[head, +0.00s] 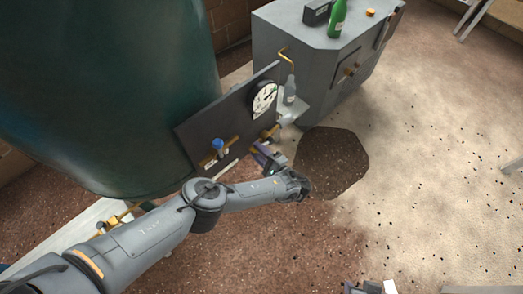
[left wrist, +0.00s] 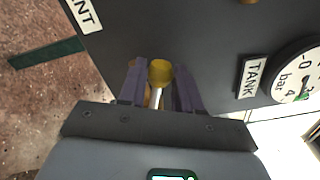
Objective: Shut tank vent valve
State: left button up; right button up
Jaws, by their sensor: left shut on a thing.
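A dark panel (head: 205,130) in front of the big green tank (head: 110,80) carries brass fittings, a blue-handled valve (head: 218,145) and a round gauge (head: 264,98). My left gripper (head: 262,150) is at the panel's lower right part. In the left wrist view its two purple fingers (left wrist: 160,88) are shut on a yellow valve knob (left wrist: 160,72), one finger on each side. A label ending in "NT" (left wrist: 84,14) is at the upper left, and a "TANK" label (left wrist: 254,77) is beside the gauge (left wrist: 298,80). Part of my right gripper (head: 368,288) shows at the bottom edge; its fingers are unclear.
A grey cabinet (head: 310,50) stands behind the panel, with a green bottle (head: 337,18) and a dark box (head: 317,12) on top. A grey bottle (head: 290,90) is right of the gauge. A dark patch (head: 332,162) lies on the speckled floor, which is otherwise open to the right.

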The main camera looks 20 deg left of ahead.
pick_arm(q)
jog(key=shift+w+d+r+m, duration=0.1)
jog(key=shift+w+r+m, duration=0.15)
jog(key=shift+r+m, duration=0.4)
jog(key=m, duration=0.1)
jog(key=r+m, duration=0.1)
jog(key=w+m, duration=0.1)
jog(key=shift+d+r, duration=0.25)
jog(key=shift+r, duration=0.05)
jog(key=shift+w+m, duration=0.1)
jog(key=shift+m, duration=0.15)
